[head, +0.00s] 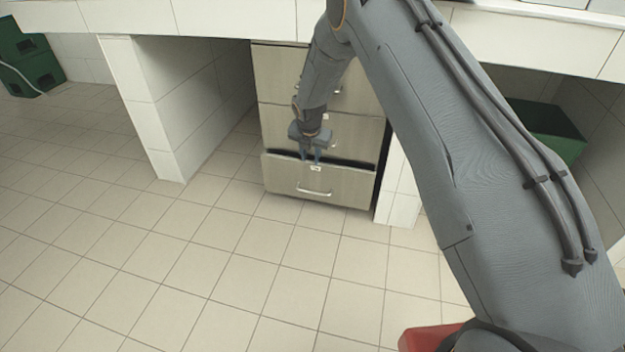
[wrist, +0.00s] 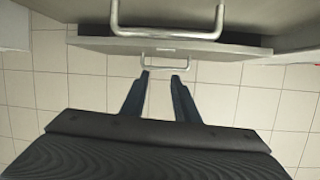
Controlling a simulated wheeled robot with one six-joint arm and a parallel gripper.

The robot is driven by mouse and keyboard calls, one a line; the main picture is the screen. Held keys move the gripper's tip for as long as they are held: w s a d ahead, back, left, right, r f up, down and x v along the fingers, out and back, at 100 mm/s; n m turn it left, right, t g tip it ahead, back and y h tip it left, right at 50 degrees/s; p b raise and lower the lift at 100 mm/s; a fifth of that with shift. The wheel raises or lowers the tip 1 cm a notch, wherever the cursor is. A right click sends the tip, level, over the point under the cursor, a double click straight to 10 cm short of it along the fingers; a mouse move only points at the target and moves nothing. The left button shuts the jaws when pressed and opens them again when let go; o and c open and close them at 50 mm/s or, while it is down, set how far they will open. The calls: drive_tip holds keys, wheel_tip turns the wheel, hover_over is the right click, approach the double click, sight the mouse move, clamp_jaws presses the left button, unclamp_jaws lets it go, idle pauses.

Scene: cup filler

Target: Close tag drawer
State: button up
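A drawer cabinet (head: 278,75) with stacked drawers stands under the counter. Its bottom drawer (head: 290,175) is pulled out a little, with a dark gap above its front. It has a metal handle (head: 314,192) and a small white label (head: 315,168) that I cannot read. The same drawer shows in the wrist view (wrist: 215,50), with its handle (wrist: 163,64) just beyond my fingertips. My gripper (wrist: 160,76) is open and empty, its fingers apart and pointing at the drawer front. In the head view my gripper (head: 310,160) is close above that front; contact is unclear.
The middle drawer (head: 290,128) looks shut; its handle (wrist: 168,34) juts out at the top of the wrist view. Tiled walls (head: 170,100) flank the cabinet. Green crates (head: 28,65) stand far left. The tiled floor (head: 200,260) in front is clear.

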wheel_tip(320, 180, down, 13)
drive_tip(key=w+d+m+t+y+b, duration=0.1)
drive_tip(key=w+m+t+y+b, duration=0.1)
drive_tip(key=m+t+y+b, duration=0.55)
drive_tip(key=m+t+b, duration=0.25)
drive_tip(key=b, duration=0.35)
approach(314, 192)
drive_tip(key=w+f, duration=0.2)
drive_tip(key=shift+n+t, duration=0.3)
drive_tip(key=shift+a+r+b+x, duration=0.1)
drive_tip(key=shift+b+x, duration=0.6)
drive_tip(key=shift+x, duration=0.65)
drive_tip(key=shift+a+r+b+x, duration=0.15)
drive_tip(key=shift+b+x, duration=0.55)
drive_tip(key=shift+x, duration=0.7)
drive_tip(key=shift+a+r+b+x, duration=0.1)
drive_tip(key=shift+b+x, duration=0.6)
drive_tip(key=shift+x, duration=0.65)
drive_tip(key=shift+s, duration=0.15)
drive_tip(key=shift+c, duration=0.5)
clamp_jaws()
